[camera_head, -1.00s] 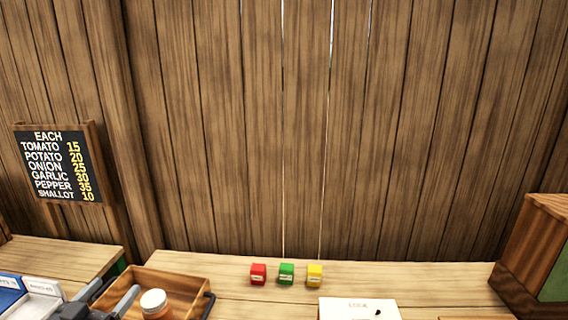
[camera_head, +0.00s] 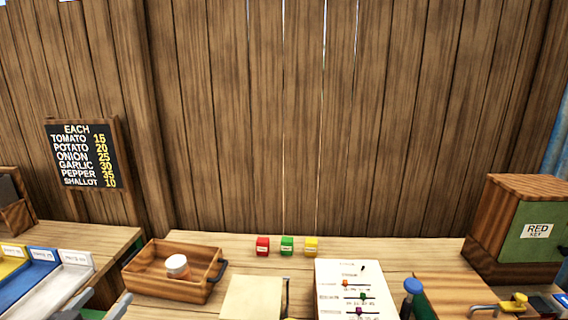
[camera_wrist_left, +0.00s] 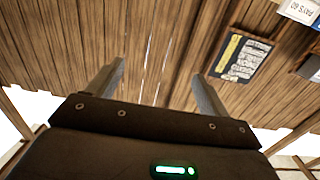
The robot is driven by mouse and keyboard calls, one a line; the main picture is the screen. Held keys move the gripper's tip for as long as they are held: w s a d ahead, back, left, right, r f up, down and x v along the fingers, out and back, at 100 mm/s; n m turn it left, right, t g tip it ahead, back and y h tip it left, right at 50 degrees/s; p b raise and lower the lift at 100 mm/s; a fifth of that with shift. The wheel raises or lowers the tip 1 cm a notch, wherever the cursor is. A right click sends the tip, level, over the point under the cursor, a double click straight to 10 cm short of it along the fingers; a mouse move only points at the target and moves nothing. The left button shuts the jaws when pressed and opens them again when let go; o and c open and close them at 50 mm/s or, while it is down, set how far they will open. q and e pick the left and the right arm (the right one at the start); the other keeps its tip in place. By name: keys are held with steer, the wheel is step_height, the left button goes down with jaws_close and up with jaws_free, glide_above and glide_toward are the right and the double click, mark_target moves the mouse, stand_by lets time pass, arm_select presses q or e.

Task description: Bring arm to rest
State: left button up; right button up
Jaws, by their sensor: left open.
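My left gripper (camera_head: 97,300) is at the bottom left edge of the head view, mostly cut off by the frame. In the left wrist view its two fingers (camera_wrist_left: 158,72) stand wide apart with nothing between them. In the head view the gripper is left of and below the wooden tray (camera_head: 143,283), which holds a white-lidded jar (camera_head: 177,267). My right gripper does not show.
A white slider panel (camera_head: 335,275) lies in front. A green-fronted box (camera_head: 535,250) stands right. Coloured bins (camera_head: 40,270) are left. Counter around the blocks is clear.

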arm_select(q)
step_height(320, 180, down, 8)
steer(key=d+g+y, duration=0.1)
steer(key=d+g, duration=0.2)
steer(key=s+d+f+m+g+h, duration=0.1)
steer(key=s+d+f+g, duration=0.55)
steer(key=s+f, duration=0.35)
steer(key=s+d+f+m+g, duration=0.1)
steer(key=s+d+f+g, duration=0.5)
steer(key=s, duration=0.5)
step_height(320, 180, down, 30)
steer(key=d+b, duration=0.1)
steer(key=b, duration=0.4)
steer(key=s+a+f+b, duration=0.1)
steer(key=s+f+b, duration=0.1)
steer(key=s+f, duration=0.6)
steer(key=s+a+f+g+b, duration=0.1)
steer(key=s+a+f+b, duration=0.1)
steer(key=s+f, duration=0.7)
step_height(320, 180, down, 6)
steer(key=shift+s+r+b, duration=0.1)
steer(key=shift+s+b, duration=0.15)
steer(key=shift+b, duration=0.25)
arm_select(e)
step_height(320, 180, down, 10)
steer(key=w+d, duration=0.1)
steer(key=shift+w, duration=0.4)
